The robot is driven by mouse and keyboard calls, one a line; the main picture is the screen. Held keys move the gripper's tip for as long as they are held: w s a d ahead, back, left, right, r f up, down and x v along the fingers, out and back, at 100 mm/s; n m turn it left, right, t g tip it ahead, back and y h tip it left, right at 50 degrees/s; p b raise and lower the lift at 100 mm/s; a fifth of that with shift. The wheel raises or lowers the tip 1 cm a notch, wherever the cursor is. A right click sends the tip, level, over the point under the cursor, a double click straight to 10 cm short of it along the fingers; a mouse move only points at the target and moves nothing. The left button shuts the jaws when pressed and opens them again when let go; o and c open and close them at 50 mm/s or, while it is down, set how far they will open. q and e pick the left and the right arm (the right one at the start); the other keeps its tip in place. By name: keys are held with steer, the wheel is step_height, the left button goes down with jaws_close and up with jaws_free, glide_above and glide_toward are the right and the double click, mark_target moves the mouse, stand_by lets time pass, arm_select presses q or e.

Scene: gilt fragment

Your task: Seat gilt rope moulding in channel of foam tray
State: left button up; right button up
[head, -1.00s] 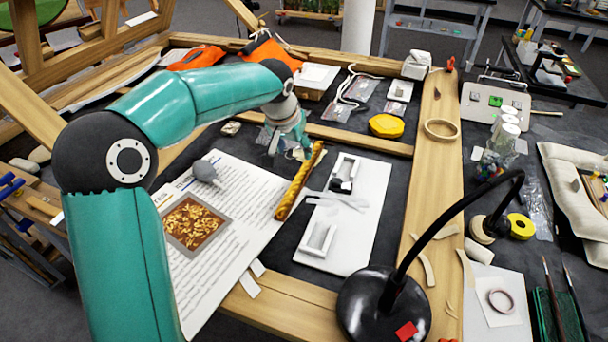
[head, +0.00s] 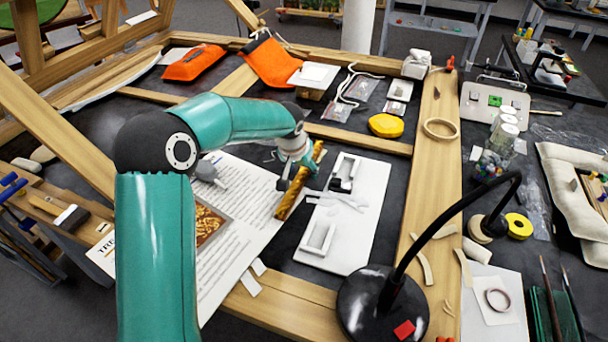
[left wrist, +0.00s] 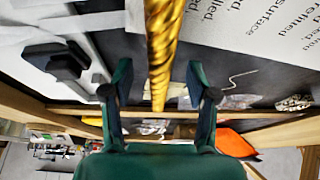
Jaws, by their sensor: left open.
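The gilt rope moulding (head: 287,204) is a twisted gold rod lying slantwise at the right edge of the printed sheet. The white foam tray (head: 366,238) lies just to its right, with a pale recess (head: 319,237) near its front and another at the back holding a small dark piece (head: 340,185). My left gripper (head: 297,176) is over the moulding's middle. In the left wrist view the open fingers (left wrist: 158,76) stand either side of the moulding (left wrist: 163,40), with gaps on both sides. The fingers partly hide the moulding in the head view. My right gripper is not in view.
A printed sheet (head: 245,235) lies left of the moulding, with a grey lump (head: 205,171) on it. White strips (head: 338,201) lie across the tray. A black lamp (head: 384,305) stands in front right. Wooden beams (head: 435,180) frame the dark surface.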

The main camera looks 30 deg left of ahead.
arm_select(q)
steer(key=c, duration=1.1)
jaws_close()
steer(key=shift+r, duration=0.2)
